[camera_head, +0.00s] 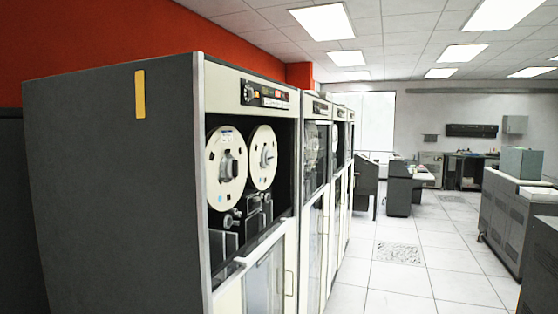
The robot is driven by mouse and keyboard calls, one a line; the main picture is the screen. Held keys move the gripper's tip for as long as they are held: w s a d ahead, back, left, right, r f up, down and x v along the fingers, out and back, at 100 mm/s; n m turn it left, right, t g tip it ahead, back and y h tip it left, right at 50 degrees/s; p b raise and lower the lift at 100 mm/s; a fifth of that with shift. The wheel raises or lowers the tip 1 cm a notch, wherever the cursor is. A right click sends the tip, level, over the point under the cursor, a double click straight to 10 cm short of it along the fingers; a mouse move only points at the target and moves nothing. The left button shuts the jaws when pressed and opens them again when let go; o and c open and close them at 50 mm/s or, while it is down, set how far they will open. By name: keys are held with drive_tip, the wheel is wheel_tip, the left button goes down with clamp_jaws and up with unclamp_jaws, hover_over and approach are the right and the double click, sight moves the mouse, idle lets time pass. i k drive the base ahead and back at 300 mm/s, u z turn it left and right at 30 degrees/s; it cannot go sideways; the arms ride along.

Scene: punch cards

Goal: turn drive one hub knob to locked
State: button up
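The nearest tape drive (120,190) is a tall cabinet with a dark grey side, a pale front frame and a yellow strip on its side. Two cream reels sit side by side in its open upper bay. The left reel's hub knob (228,168) is a grey round knob at the reel's centre. The right reel's hub knob (267,156) is similar. Both are too small to tell whether they are locked. No label shows which drive is drive one. My gripper is not in view.
More tape drives (316,160) stand in a row behind the nearest one. Clear tiled floor (385,275) runs along their fronts. Grey cabinets (515,215) line the right side. A dark desk (405,190) stands farther back.

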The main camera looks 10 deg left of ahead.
sight(232, 165)
drive_tip(key=z, duration=0.05)
drive_tip(key=i, duration=1.25)
drive_tip(key=u, duration=0.8)
